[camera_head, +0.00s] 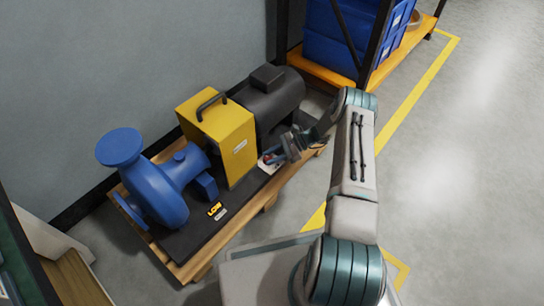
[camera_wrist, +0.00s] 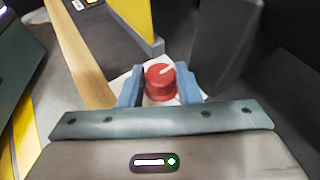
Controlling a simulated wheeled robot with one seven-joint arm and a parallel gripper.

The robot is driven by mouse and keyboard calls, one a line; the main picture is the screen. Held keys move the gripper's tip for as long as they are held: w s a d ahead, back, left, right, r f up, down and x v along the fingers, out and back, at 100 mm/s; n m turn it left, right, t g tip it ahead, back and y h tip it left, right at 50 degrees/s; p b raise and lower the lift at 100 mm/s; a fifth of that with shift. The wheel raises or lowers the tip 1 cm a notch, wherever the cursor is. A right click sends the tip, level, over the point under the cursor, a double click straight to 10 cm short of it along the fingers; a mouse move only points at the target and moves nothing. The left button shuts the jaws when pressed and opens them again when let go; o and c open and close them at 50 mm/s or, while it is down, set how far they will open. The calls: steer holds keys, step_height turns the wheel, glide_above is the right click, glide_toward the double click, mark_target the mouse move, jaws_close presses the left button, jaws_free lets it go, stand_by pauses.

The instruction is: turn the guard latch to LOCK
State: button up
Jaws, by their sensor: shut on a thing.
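The guard latch is a red round knob (camera_wrist: 160,84) with a white pointer line, on a white plate (camera_wrist: 122,78) in the wrist view. The line points to the upper right in that view. My gripper (camera_wrist: 160,88) has its two blue-grey fingers on either side of the knob and is shut on it. In the head view my gripper (camera_head: 276,157) is beside the right lower corner of the yellow guard (camera_head: 222,138), and the knob is mostly hidden there. The LOCK marking cannot be read in either view.
A blue pump (camera_head: 160,190) and a dark motor (camera_head: 272,100) stand on a wooden pallet (camera_head: 262,197) with the guard between them. A rack with blue bins (camera_head: 335,45) stands behind. Clear floor (camera_head: 470,170) lies to the right.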

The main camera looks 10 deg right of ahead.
steer(key=o, duration=0.9)
steer(key=shift+o, duration=0.3)
steer(key=shift+w, duration=0.1)
steer(key=shift+r+m+t, duration=0.1)
steer(key=shift+m+t, duration=0.2)
